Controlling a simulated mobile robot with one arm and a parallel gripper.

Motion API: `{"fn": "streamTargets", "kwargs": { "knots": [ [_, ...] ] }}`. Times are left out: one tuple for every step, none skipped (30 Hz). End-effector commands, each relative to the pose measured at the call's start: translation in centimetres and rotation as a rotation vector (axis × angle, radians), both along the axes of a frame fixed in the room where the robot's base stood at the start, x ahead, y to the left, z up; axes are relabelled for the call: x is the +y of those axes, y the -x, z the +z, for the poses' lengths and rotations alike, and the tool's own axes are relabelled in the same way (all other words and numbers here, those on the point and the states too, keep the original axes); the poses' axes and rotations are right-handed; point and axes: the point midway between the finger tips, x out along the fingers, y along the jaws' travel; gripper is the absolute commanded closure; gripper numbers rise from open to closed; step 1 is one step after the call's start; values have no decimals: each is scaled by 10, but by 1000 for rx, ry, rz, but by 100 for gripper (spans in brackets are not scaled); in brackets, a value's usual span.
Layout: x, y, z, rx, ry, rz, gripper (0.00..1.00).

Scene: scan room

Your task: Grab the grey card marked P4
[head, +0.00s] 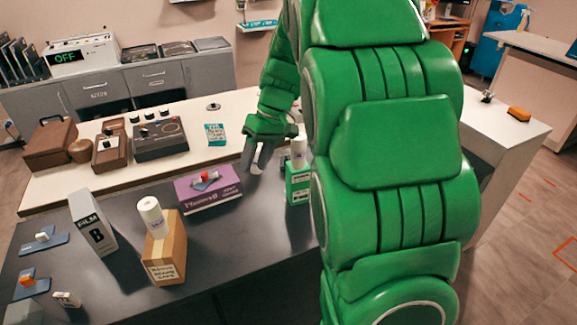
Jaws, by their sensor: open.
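I cannot make out a grey card marked P4. Two flat blue-grey pieces lie at the left end of the dark table; one (58,239) bears a small white object, the other (40,288) an orange and white one. No P4 marking is readable on either. My gripper (256,167) points down, open, with nothing seen between its fingers. It is above the dark table's back edge, between a purple box (215,198) and a green and white box (298,188), far to the right of the two flat pieces.
The white counter behind holds a dark device (160,142) and a teal packet (215,134).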

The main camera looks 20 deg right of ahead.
Motion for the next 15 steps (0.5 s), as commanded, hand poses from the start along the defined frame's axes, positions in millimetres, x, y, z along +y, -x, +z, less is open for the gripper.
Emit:
{"fn": "streamTargets", "kwargs": {
  "knots": [
    [-6,-12,-5,-8,-16,7,55],
    [-9,-18,-6,-17,-24,14,55],
    [-13,-27,-7,-31,-36,24,55],
    [-16,-34,-9,-38,-45,31,55],
    [-18,-40,-11,-45,-55,38,55],
    [-22,-48,-14,-55,-68,47,55],
    [-25,-53,-15,-63,-76,56,55],
    [-28,-60,-17,-73,-85,63,55],
    [-32,-68,-19,-88,-97,73,55],
    [-36,-74,-22,-96,-106,79,55],
    [-39,-80,-24,-105,-114,87,55],
    [-43,-87,-26,-118,-127,97,55],
    [-47,-93,-29,-128,-135,104,55],
    [-50,-98,-31,-139,-142,111,55],
    [-55,-107,-34,-154,-155,121,55]
  ]
}}
